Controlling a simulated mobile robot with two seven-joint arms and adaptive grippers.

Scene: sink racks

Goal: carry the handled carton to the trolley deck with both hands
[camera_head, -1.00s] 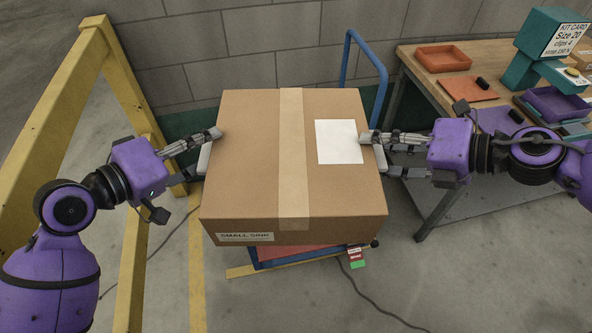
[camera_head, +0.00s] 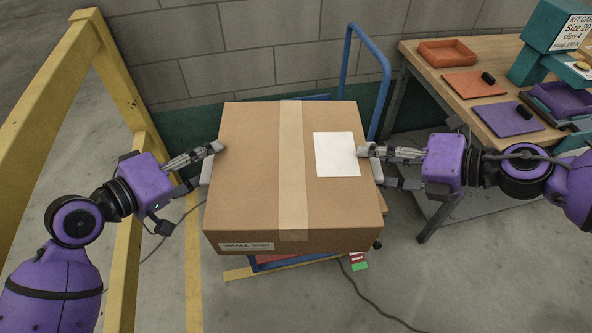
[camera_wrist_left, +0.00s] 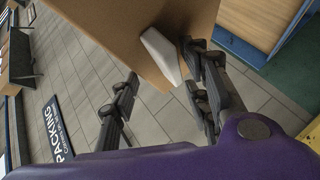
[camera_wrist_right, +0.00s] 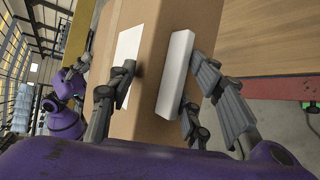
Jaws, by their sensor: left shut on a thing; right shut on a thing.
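The brown handled carton (camera_head: 255,180), labelled "SMALL SINK", is level above the trolley deck (camera_head: 262,262). It hides most of the deck, and I cannot tell whether it touches it. My left gripper (camera_head: 212,164) is shut on the carton's left side handle, a pale bar (camera_wrist_left: 160,58) in the left wrist view. My right gripper (camera_head: 370,163) is shut at the opposite side, where another pale handle (camera_wrist_right: 175,75) shows in the right wrist view. The trolley's blue push handle (camera_head: 386,75) rises behind the carton.
A yellow rail (camera_head: 112,75) stands close to my left arm. A workbench (camera_head: 428,75) with trays and a kit card box (camera_head: 556,28) is at the right, near my right arm. A block wall (camera_head: 240,50) is behind. A cable (camera_head: 370,298) lies on the floor in front.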

